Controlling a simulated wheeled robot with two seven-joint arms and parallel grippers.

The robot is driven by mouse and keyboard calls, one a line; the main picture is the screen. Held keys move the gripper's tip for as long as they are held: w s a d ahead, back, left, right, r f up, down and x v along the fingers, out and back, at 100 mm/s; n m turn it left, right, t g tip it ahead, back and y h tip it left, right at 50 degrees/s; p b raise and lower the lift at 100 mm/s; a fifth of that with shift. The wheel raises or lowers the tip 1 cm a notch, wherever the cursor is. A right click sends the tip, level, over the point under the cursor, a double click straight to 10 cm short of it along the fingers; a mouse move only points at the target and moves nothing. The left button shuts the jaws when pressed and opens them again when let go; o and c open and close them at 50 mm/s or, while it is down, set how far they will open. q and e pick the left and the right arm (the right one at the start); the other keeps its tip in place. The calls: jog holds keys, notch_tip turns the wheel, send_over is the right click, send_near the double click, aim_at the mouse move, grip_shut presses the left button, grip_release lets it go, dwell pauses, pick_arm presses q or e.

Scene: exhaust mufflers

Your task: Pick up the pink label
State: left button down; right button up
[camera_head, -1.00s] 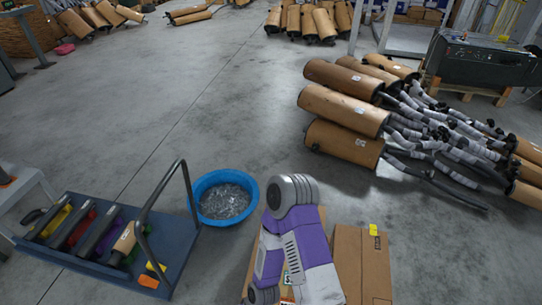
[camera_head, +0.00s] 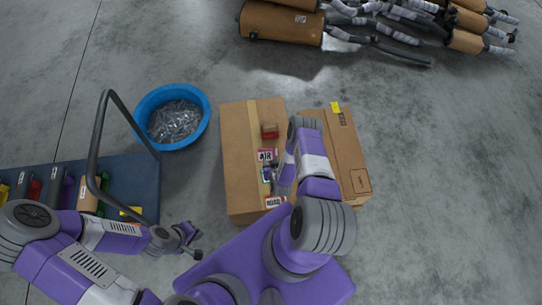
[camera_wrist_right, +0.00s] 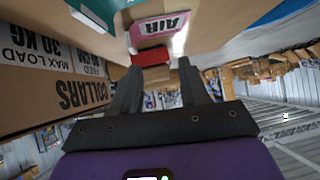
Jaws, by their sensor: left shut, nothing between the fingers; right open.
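The pink label (camera_head: 267,155), printed AIR, lies on the brown cardboard box (camera_head: 240,150), below a red block. In the right wrist view the pink label (camera_wrist_right: 160,28) shows large beyond the fingertips, with its print upside down. My right gripper (camera_wrist_right: 158,72) is open and empty, its two dark fingers pointing toward the label without visibly holding it. In the head view the right arm reaches over the box and its gripper is mostly hidden behind the arm. My left gripper (camera_head: 192,243) is shut and empty, left of the box near its lower left corner.
A red block (camera_head: 269,131) stands on the box; other labels, one orange (camera_head: 275,202), lie nearby. A flatter carton (camera_head: 350,165) adjoins at right. A blue basin of metal parts (camera_head: 206,108) and a cart (camera_head: 145,180) stand left. Mufflers (camera_head: 280,22) lie at the back.

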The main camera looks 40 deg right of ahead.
aim_at(277, 153)
jog(key=shift+s+d+f+t+h, duration=0.2)
jog(key=shift+s+d+f+h, duration=0.15)
jog(key=shift+d+f, duration=0.25)
jog(key=shift+s+d+f+t+h, duration=0.2)
jog(key=shift+s+d+f+h, duration=0.15)
jog(key=shift+d, duration=0.3)
jog(key=shift+w+d+f+b, duration=0.15)
jog(key=shift+d+f+b, duration=0.1)
jog(key=shift+b, duration=0.1)
jog(key=b+x, duration=0.1)
jog(key=x, duration=0.2)
jog(key=b+x, duration=0.2)
jog(key=x, duration=0.1)
jog(key=shift+d+r, duration=0.1)
jog(key=shift+d, duration=0.25)
jog(key=shift+w+d+b, duration=0.2)
jog(key=shift+w+b, duration=0.2)
jog(key=shift+w, duration=0.05)
grip_shut()
